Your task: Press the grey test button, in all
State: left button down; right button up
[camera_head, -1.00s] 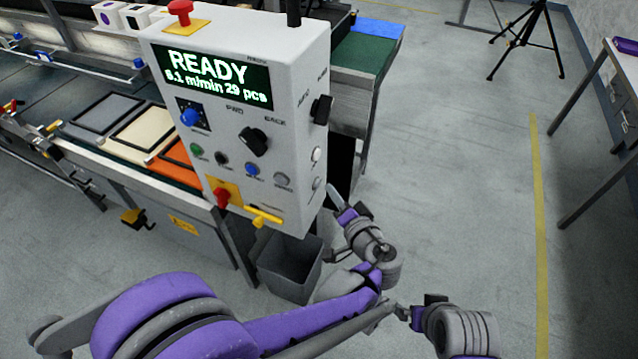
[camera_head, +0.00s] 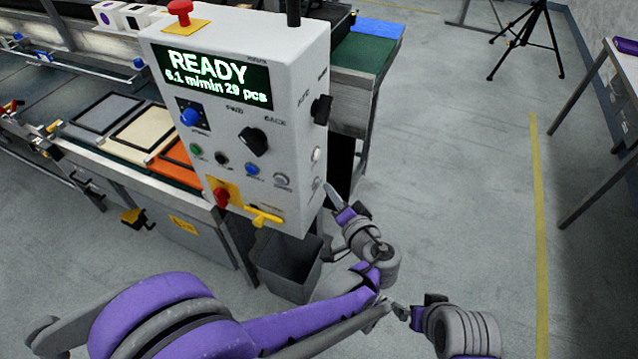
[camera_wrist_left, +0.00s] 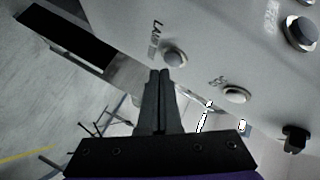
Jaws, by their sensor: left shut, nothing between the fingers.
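The white control box (camera_head: 245,60) stands at upper centre with a lit READY display. A round grey button (camera_head: 282,180) ends the front row. The right side face has a pale upper button (camera_head: 316,154) and a lower one close to my left fingertips. My left gripper (camera_head: 328,188) is shut and empty, pointing at that lower side area. In the left wrist view the closed fingers (camera_wrist_left: 160,74) end just below a grey button (camera_wrist_left: 174,57) beside a partly legible "LAM…" label; contact cannot be told. My right gripper (camera_head: 403,311) is at bottom centre, its jaws unclear.
A black knob (camera_head: 321,109) is higher on the side face. A red mushroom button (camera_head: 180,10) tops the box, and a yellow lever (camera_head: 264,216) sticks out below. A grey bin (camera_head: 289,268) stands underneath.

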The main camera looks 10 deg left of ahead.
pick_arm(q)
jog(key=shift+w+a, duration=0.1)
jog(key=shift+a, duration=0.15)
jog(key=shift+w+a, duration=0.1)
jog(key=shift+a, duration=0.3)
dwell(0.6)
dwell(0.3)
jog(key=shift+s+d, duration=0.25)
jog(key=shift+d, duration=0.55)
jog(key=d, duration=0.1)
jog(key=s+d, duration=0.1)
jog(key=d, duration=0.2)
jog(key=shift+s+d+b, duration=0.25)
jog(key=shift+d+b, duration=0.1)
jog(key=shift+d, duration=0.05)
dwell(0.6)
